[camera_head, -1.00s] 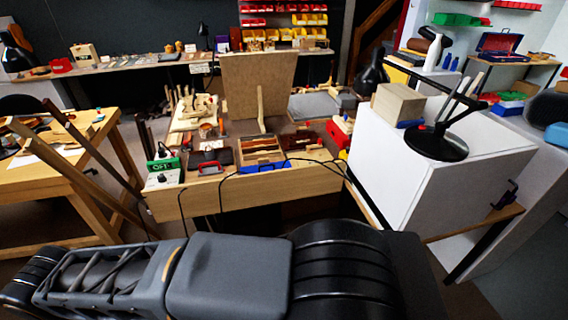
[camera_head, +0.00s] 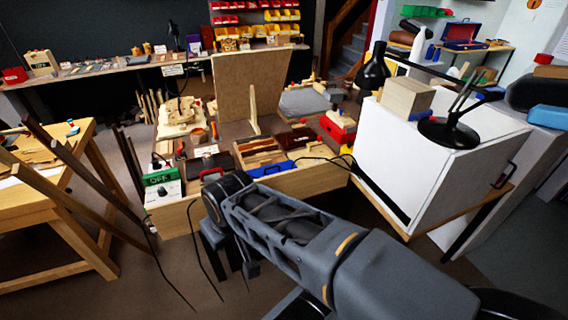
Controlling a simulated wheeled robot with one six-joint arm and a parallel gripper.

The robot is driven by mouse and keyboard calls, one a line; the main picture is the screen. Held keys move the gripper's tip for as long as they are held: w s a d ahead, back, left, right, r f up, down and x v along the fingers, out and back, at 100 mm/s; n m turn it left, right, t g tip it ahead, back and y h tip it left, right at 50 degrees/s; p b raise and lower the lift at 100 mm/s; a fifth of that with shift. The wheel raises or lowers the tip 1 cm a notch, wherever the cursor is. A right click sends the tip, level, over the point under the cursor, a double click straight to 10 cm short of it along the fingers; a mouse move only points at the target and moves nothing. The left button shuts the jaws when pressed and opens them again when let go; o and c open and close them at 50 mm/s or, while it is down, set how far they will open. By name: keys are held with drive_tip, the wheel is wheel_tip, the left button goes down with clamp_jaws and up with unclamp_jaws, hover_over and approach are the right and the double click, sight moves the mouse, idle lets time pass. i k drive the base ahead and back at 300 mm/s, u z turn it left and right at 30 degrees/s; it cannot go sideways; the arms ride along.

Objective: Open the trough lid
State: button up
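I cannot pick out the trough lid for certain. A low dark box with a red handle (camera_head: 211,173) lies near the front edge of the bench, right of a green-faced control box (camera_head: 162,184) reading "OFF"; its dark top looks flat and closed. My arm reaches in from the lower right. Its end, with my gripper (camera_head: 232,256), hangs in front of the bench's front edge, below and slightly right of the red handle, apart from it. The gripper is dark and small, and its fingers cannot be made out clearly.
A compartmented wooden tray (camera_head: 258,152) and a blue bar (camera_head: 266,168) sit right of the red handle. An upright wooden board (camera_head: 235,85) stands behind. A white cabinet (camera_head: 440,165) carries a black lamp (camera_head: 450,130). Black cables hang before the bench. Wooden poles lean at left.

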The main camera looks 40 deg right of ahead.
sight(286, 165)
drive_tip(key=i, duration=1.25)
drive_tip(key=z, duration=1.05)
